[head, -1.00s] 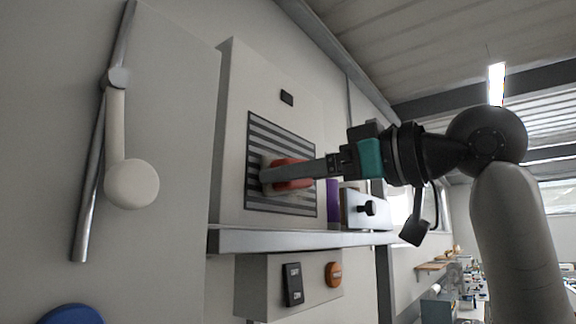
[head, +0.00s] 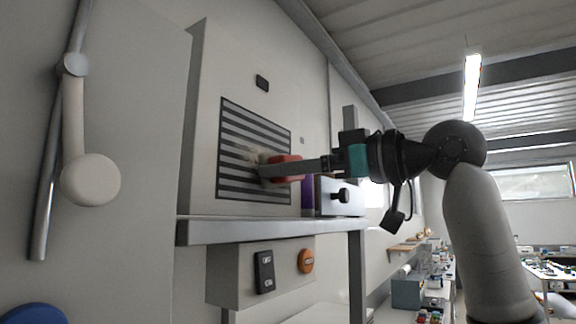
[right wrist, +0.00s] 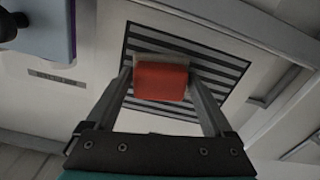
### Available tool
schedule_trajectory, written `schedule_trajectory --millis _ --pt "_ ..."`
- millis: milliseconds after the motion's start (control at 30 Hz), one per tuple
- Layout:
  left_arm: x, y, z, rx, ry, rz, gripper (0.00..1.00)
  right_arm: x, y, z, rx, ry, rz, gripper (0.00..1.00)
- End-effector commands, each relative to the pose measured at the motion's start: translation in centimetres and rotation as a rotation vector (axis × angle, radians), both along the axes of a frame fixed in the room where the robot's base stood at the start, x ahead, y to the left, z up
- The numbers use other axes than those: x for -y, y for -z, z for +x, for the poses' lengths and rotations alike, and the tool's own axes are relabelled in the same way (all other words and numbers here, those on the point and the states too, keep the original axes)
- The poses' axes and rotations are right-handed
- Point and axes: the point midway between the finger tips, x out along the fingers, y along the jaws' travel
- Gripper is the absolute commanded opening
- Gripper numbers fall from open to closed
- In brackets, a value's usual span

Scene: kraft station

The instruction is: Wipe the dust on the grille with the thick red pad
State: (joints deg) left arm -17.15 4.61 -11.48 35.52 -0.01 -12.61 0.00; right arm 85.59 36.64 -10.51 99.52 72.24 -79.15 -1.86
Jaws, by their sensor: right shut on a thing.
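The grille (head: 232,180) is a dark-and-light striped panel on the front of a pale wall box. A faint beige dust smudge (head: 252,154) shows on its stripes, just left of the pad. My right gripper (head: 270,172) is shut on the thick red pad (head: 287,160), one finger on each side. In the right wrist view the red pad (right wrist: 160,84) sits between the fingers, with a pale layer (right wrist: 150,62) on its grille side. The pad is at the grille's right part; I cannot tell whether it touches. It hides some stripes. My left gripper is not in view.
A grey shelf (head: 250,231) runs below the grille, with a purple item (head: 307,194) and a white box with a black knob (head: 340,196) at its right. A rail with a round pale lever (head: 90,180) stands left. Under the shelf are a switch (head: 264,272) and an orange button (head: 306,261).

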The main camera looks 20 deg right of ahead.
Motion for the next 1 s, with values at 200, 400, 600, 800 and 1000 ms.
schedule_trajectory --millis 200,400,600,800,1000 --pt "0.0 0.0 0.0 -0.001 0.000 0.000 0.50 1.5 0.1 1.4 -0.004 0.001 0.002 0.42" --pt "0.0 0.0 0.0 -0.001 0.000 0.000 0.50 2.1 0.1 1.9 -0.002 0.000 0.000 0.42" --pt "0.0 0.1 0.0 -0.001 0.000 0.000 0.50 1.9 0.1 1.5 -0.002 -0.001 -0.001 0.42" --pt "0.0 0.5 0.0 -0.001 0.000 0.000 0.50 0.4 0.1 0.4 0.002 -0.002 -0.002 0.42" --pt "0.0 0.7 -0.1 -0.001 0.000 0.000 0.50 -0.8 0.1 -0.5 0.000 -0.003 -0.003 0.42"
